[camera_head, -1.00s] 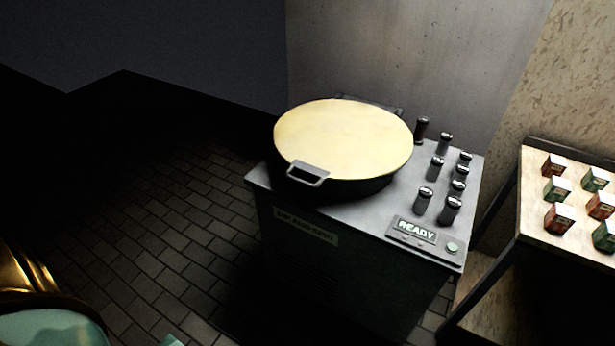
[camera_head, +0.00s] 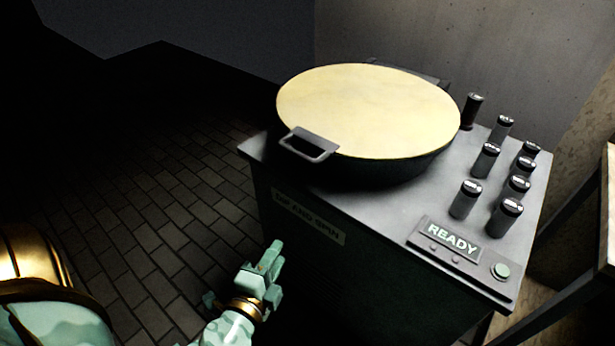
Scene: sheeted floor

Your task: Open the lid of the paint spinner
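The paint spinner (camera_head: 330,265) is a dark box with a grey top, labelled on its front. Its round cream lid (camera_head: 368,108) lies closed over the drum. A grey handle (camera_head: 310,145) sticks out at the lid's front left. My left gripper (camera_head: 268,258) is in front of the spinner, below and to the left of the handle and apart from it. Its fingers are small and close together in the picture, and I cannot tell whether they are open. My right gripper is not in view.
Several small dark bottles (camera_head: 466,199) stand on the right of the spinner's top. A "READY" panel (camera_head: 452,238) and a pale green button (camera_head: 501,271) sit at its front right. A rack (camera_head: 590,215) stands at the right edge. The brick floor to the left is clear.

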